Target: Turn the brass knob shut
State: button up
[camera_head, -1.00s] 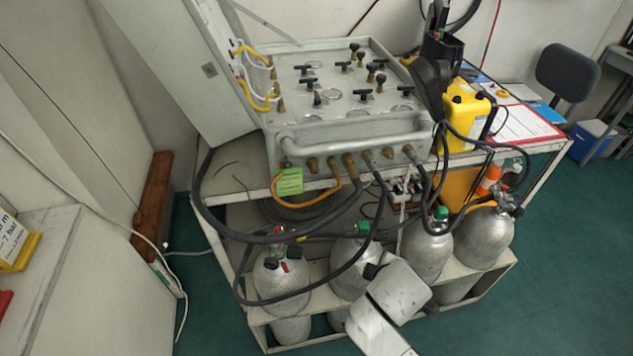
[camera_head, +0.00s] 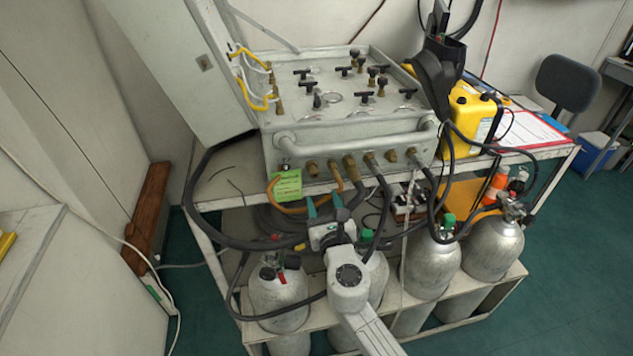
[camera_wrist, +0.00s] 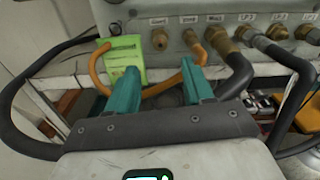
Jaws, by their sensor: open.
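Several brass fittings sit in a row on the front face of the grey air panel (camera_head: 345,128). In the wrist view, a brass fitting at the left (camera_wrist: 160,40), a smaller one beside it (camera_wrist: 190,38) and a larger one with a dark hose (camera_wrist: 222,42) show above my fingers. I cannot tell which is the task's brass knob. My gripper (camera_head: 324,206), with teal fingers, is open below the fittings and apart from them; it also shows in the wrist view (camera_wrist: 158,78). Nothing is held between the fingers.
A green tag (camera_head: 288,184) and an orange hose (camera_wrist: 165,88) hang just beyond my fingers. Dark hoses (camera_head: 215,225) loop around the cart. Silver cylinders (camera_head: 432,262) stand on the lower shelf. A yellow case (camera_head: 470,118) is at the right.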

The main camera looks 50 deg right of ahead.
aim_at(315, 176)
jog(key=x, duration=0.8)
jog(key=shift+w+d+b, duration=0.1)
jog(key=shift+w+b, duration=0.05)
jog(key=shift+b, duration=0.2)
jog(key=shift+c, duration=0.2)
grip_shut()
